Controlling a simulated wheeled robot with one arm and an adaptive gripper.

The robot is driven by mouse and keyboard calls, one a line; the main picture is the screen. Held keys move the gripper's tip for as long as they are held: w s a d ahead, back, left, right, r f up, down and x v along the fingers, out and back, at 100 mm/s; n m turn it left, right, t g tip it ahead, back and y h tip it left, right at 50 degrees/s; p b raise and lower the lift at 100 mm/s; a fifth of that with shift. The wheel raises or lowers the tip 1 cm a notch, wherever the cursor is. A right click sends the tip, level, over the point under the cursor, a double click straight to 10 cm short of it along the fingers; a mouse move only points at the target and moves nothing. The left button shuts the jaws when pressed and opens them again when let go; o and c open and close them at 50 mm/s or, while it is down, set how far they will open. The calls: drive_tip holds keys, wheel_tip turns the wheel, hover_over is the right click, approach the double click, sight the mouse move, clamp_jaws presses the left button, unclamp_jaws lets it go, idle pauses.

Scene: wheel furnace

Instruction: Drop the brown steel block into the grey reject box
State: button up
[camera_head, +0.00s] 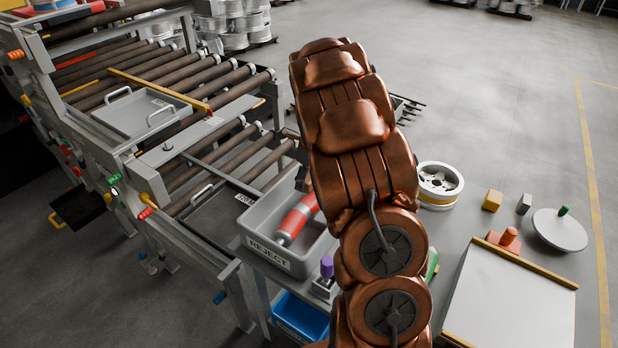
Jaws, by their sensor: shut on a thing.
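The grey reject box (268,254) stands left of centre, beside the roller racks, with a REJECT label on its front wall. A red and white cylinder (297,221) lies in it. My copper-coloured arm rises through the middle of the view and covers the box's right side. I cannot see the brown steel block anywhere in this view.
Roller racks with a grey handled tray (145,110) fill the left. A blue bin (300,318) sits below the box. A purple-topped knob (327,267) stands at its right front.

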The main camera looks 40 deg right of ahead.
drive_tip(key=shift+s+d+f+m, duration=0.1)
drive_tip(key=shift+d+m, duration=0.35)
drive_tip(key=shift+m, duration=0.05)
drive_tip(key=shift+f, duration=0.1)
drive_tip(key=shift+f+b, duration=1.5)
drive_tip(key=shift+f, duration=1.35)
drive_tip(key=o, duration=1.4)
